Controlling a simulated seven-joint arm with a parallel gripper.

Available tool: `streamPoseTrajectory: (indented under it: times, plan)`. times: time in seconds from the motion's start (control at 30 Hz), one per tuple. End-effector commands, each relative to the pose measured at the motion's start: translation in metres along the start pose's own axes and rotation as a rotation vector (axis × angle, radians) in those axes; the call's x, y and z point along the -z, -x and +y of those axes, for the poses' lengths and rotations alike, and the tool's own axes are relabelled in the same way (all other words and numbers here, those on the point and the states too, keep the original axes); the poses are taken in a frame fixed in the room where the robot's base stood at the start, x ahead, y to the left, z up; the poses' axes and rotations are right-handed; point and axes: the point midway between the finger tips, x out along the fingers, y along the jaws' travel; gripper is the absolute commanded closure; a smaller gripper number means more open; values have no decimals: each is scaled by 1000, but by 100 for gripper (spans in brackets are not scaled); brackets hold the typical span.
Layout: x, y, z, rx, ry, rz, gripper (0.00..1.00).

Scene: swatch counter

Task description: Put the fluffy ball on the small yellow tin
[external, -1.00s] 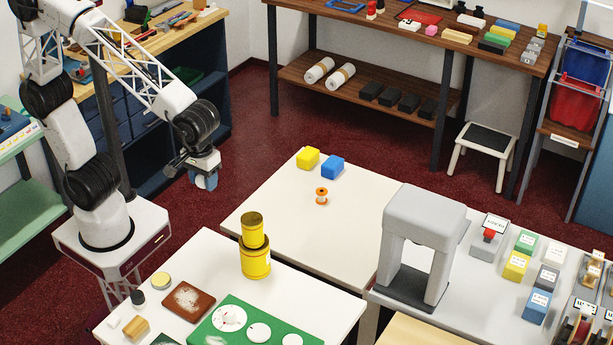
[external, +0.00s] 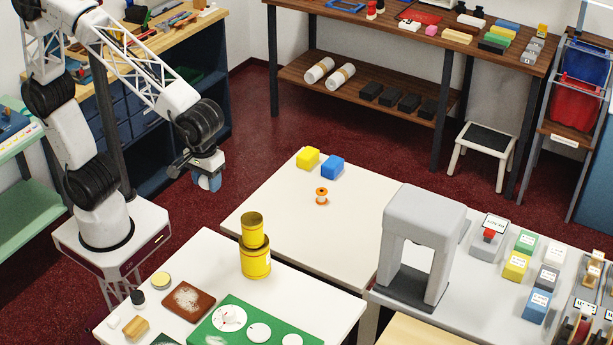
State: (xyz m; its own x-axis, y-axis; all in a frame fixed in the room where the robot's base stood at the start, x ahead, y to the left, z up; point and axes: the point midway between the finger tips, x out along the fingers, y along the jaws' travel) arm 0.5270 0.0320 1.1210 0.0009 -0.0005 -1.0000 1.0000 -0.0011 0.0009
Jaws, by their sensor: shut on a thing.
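My gripper (external: 207,182) is at the left, in the air beyond the table with the tins. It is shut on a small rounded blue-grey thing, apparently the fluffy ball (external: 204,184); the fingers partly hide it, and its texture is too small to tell. The small yellow tin (external: 252,231) stands upright on top of a larger yellow tin (external: 256,263) on the near white table. My gripper is left of the tins and apart from them.
The near white table (external: 213,246) also bears a brown tray (external: 188,302), a green board (external: 228,340) and small items. A yellow block (external: 308,158), a blue block (external: 332,167) and an orange spool (external: 321,197) are on the table behind. A grey arch-shaped stand (external: 424,210) is at right.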

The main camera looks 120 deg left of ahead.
Motion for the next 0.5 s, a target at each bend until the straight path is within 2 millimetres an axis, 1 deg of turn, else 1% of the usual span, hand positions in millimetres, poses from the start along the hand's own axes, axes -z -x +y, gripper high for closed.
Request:
streamPoseTrajectory:
  times: [0.1,0.5]
  plan:
    - [1,-2,17,1,0,0,75]
    - [4,-8,71,2,0,0,75]
